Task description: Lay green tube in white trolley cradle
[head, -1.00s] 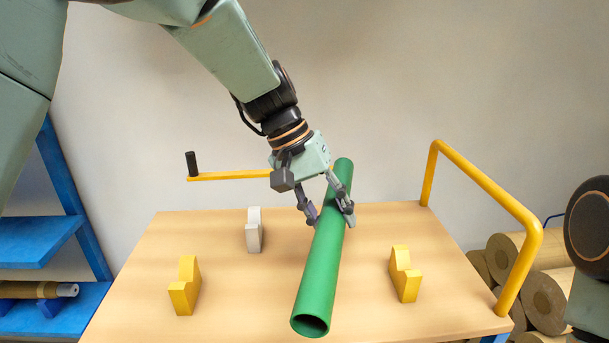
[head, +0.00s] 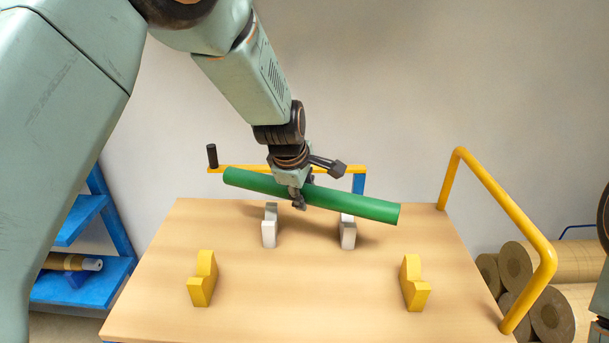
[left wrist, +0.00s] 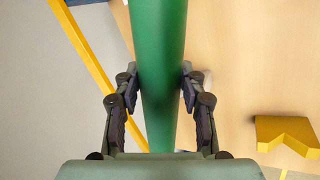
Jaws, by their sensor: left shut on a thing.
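The green tube (head: 345,202) is in the air above the back of the wooden trolley top (head: 310,285). It lies crosswise in the head view, its right end lower in the picture. My left gripper (head: 299,198) is shut on it near its middle; the left wrist view shows the fingers on both sides of the tube (left wrist: 160,70). Two white cradle blocks stand below the tube, a left one (head: 269,228) and a right one (head: 348,234), whose top is partly hidden by the tube. My right gripper is not in view.
Two yellow cradle blocks stand nearer the front, left (head: 201,280) and right (head: 414,285). A yellow rail (head: 505,220) rises at the trolley's right edge. A yellow crank bar with a black handle (head: 212,156) is behind the tube. Cardboard rolls (head: 550,315) lie at right.

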